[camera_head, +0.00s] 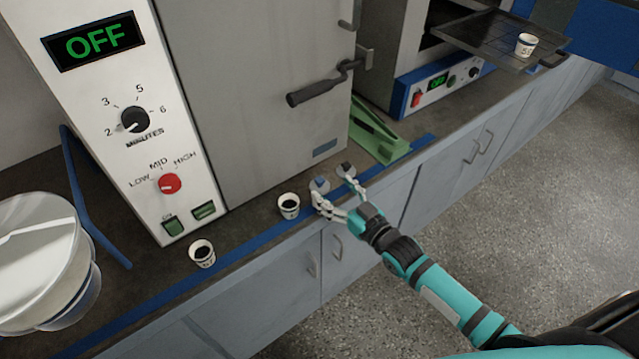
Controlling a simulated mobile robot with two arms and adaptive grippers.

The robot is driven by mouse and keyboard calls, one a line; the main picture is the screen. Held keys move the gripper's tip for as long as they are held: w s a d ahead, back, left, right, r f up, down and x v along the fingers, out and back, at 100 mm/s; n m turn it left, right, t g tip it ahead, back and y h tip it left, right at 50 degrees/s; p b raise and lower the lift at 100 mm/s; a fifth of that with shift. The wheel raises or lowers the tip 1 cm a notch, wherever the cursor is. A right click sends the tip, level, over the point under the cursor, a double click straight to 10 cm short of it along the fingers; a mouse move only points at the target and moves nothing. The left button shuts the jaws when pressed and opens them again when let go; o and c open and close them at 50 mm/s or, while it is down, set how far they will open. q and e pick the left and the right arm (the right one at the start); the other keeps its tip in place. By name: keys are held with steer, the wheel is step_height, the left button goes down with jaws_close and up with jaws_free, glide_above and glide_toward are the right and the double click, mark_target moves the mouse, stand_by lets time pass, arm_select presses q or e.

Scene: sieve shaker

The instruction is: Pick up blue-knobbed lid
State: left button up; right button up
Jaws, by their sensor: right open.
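The blue-knobbed lid (319,184) is a small pale disc with a blue knob. It lies on the dark counter in front of the large oven door. My right gripper (337,190) is open at the counter's front edge, with one finger close to this lid. I cannot tell whether that finger touches it. A similar lid with a dark knob (345,170) lies just to the right, near the other finger. My left gripper is out of view.
Two small cups with dark contents (289,206) (202,253) stand to the left. The large oven (260,80) rises behind. A green stand (379,132) is at the right. Sieve pans (38,265) stand far left. Another cup (525,45) sits on a tray (478,38).

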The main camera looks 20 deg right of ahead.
mark_target(322, 183)
steer(key=shift+f+p+x, duration=0.15)
steer(key=shift+x, duration=1.35)
steer(key=shift+f+p+x, duration=0.15)
steer(key=shift+x, duration=1.35)
steer(key=shift+s, duration=0.15)
steer(key=c, duration=1.4)
steer(key=shift+o, duration=0.2)
